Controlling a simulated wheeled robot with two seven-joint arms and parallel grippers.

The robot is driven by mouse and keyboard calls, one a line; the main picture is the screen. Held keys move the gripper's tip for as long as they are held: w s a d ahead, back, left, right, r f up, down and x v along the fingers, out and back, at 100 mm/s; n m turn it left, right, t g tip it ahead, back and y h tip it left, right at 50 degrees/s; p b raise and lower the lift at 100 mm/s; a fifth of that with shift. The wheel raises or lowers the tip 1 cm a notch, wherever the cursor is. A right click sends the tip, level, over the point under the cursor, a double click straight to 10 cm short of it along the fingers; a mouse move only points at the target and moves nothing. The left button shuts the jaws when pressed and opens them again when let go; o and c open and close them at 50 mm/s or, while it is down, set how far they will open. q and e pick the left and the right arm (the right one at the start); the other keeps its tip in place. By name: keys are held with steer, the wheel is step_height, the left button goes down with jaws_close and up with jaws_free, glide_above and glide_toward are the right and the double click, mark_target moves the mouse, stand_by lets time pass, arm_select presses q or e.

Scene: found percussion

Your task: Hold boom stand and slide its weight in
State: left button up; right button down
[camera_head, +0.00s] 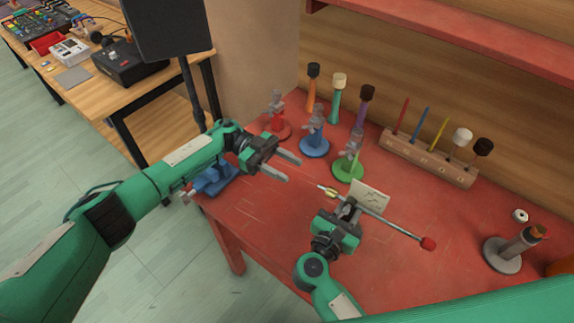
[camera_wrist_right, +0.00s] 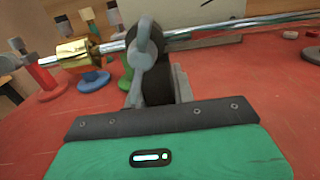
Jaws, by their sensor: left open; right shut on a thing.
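The boom stand's thin silver boom (camera_head: 377,213) slants over the red table, with a red tip (camera_head: 428,243) at its right end. A brass weight (camera_head: 328,191) sits near its left end; in the right wrist view the weight (camera_wrist_right: 72,53) is around the rod, left of a grey clamp (camera_wrist_right: 143,45). My right gripper (camera_head: 345,210) is shut on the boom stand just below the boom; its fingers hide much of the stand. My left gripper (camera_head: 294,168) is open and empty, left of the weight and apart from it.
A white card (camera_head: 370,195) stands behind the boom. Red, blue and green stands (camera_head: 348,167) are behind my left gripper. A wooden rack (camera_head: 430,158) with sticks and mallets is at the back. A grey stand (camera_head: 503,254) is at right.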

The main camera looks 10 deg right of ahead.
steer(key=c, duration=1.1)
jaws_free()
